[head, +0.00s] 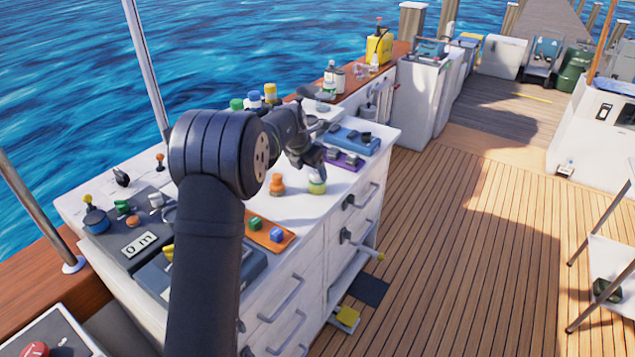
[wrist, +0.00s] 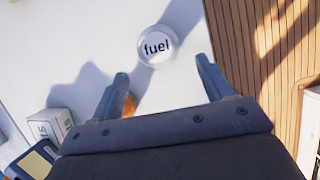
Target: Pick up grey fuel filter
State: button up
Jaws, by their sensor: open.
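A round pale grey-white top marked "fuel" (wrist: 157,46) shows in the wrist view, just beyond my fingertips and near the counter's edge. It casts a shadow on the white top. My gripper (wrist: 162,68) is open and empty, with one finger on each side and the fuel top ahead of the gap. In the head view my gripper (head: 312,160) is above a small pale jar with a yellow-green band (head: 317,184), which seems to be the same item. Its lower part is hidden from above.
An orange object (head: 277,183) stands close to the left; part of it shows behind my left finger in the wrist view (wrist: 130,105). A lettered white box (wrist: 56,122) stands lower left. A blue tray (head: 350,139) and orange tray (head: 266,235) are on the counter (head: 318,213).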

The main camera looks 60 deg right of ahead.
aim_at(316, 174)
jog(key=x, duration=0.7)
jog(key=shift+s+d+r, duration=0.1)
jog(key=shift+d, duration=0.35)
jog(key=shift+r, duration=0.1)
jog(key=c, duration=1.2)
jog(key=shift+r, duration=0.1)
